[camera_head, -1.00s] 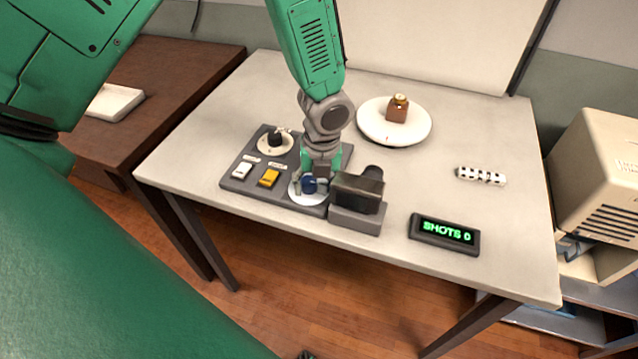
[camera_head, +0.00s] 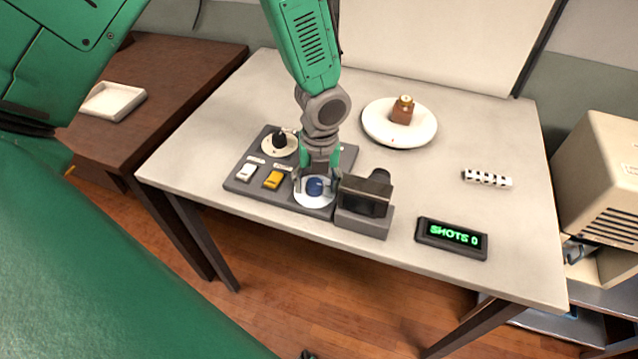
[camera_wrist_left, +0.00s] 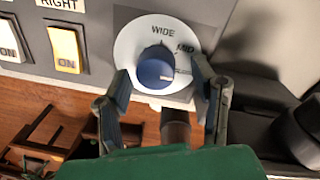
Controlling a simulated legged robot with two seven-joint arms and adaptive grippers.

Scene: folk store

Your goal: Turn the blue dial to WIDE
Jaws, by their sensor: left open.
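The blue dial (camera_head: 315,187) sits on a round white plate at the front right of the grey control panel (camera_head: 240,186). In the left wrist view the blue dial (camera_wrist_left: 153,68) has a light mark on its lower right side. The plate reads WIDE at the top and MID at the upper right; a third label below MID is too small to read. My left gripper (camera_head: 318,182) is open over the dial. In the wrist view its fingers (camera_wrist_left: 163,90) stand on either side of the dial's lower part, with gaps to it.
A dark camera (camera_head: 366,194) on a grey block stands just right of the dial. A yellow switch (camera_head: 273,180), a white switch (camera_head: 246,173) and a black knob (camera_head: 280,140) are on the panel. A SHOTS 0 display (camera_head: 451,238) and a white plate (camera_head: 377,131) lie farther right.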

